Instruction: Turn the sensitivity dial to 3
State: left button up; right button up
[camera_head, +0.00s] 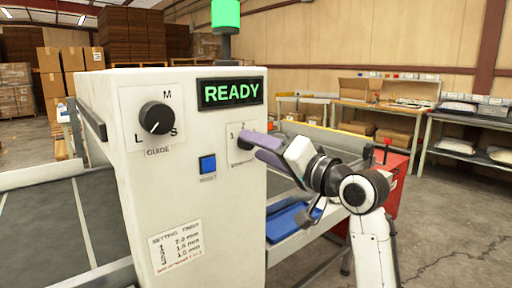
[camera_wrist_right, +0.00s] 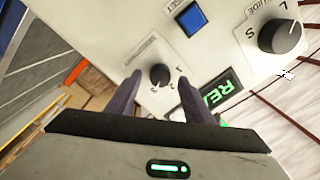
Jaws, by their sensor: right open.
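The sensitivity dial (camera_wrist_right: 160,75) is a small black knob on a white plate on the machine's front. In the head view my right gripper hides it, and only part of its plate (camera_head: 233,130) with the numerals 1 and 2 shows. My right gripper (camera_head: 256,149) is open at the plate. In the right wrist view its two dark fingers (camera_wrist_right: 159,79) stand apart on either side of the dial. I cannot tell whether they touch it, nor which numeral it points to. My left gripper is not in view.
The white machine panel (camera_head: 190,205) also bears a larger guide dial (camera_head: 156,117), a blue button (camera_head: 208,164) and a green READY display (camera_head: 231,93). A settings card (camera_head: 176,247) is low on the panel. A blue item (camera_head: 290,218) lies right of the machine.

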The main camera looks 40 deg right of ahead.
jog(key=s, duration=0.9)
jog(key=shift+d+f, duration=0.25)
jog(key=shift+d, duration=0.2)
